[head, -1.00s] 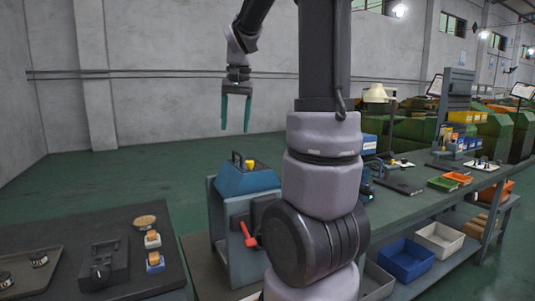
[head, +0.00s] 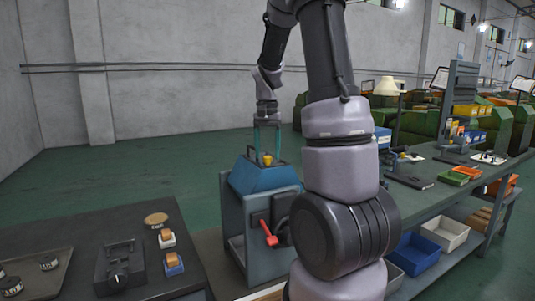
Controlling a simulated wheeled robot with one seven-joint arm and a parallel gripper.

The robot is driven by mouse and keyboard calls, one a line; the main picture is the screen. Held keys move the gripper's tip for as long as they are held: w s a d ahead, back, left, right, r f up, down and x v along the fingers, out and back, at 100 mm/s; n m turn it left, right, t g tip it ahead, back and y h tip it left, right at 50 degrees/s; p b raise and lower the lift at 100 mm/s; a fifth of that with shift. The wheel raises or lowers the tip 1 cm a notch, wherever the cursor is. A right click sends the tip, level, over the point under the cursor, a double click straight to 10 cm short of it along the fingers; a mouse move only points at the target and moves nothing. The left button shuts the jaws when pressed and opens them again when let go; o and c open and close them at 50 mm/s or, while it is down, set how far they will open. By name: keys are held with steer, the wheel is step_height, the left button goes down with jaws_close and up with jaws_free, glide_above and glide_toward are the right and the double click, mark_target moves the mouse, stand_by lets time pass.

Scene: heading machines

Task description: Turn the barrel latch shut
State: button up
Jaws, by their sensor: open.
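My gripper (head: 267,148) points down with its two teal fingers apart and nothing visible between them. In the picture it is just above the blue sloped top (head: 263,178) of a grey cabinet. A yellow knob (head: 267,159) and a dark handle frame stand on that top, close under the fingertips; I cannot tell the depth gap. A red lever (head: 268,233) is on the cabinet's side, partly near my arm. A dark block with a small bolt-like part (head: 119,266) lies on the left table; I cannot tell for sure which is the barrel latch.
The left table (head: 75,248) also holds a round wooden disc (head: 156,219), two small blocks with orange tops (head: 167,238) and a tray (head: 50,270) with dark parts. A long green bench (head: 430,190) with bins runs right. My arm hides part of the cabinet's right side.

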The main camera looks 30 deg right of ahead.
steer(key=shift+f, duration=0.45)
jaws_close()
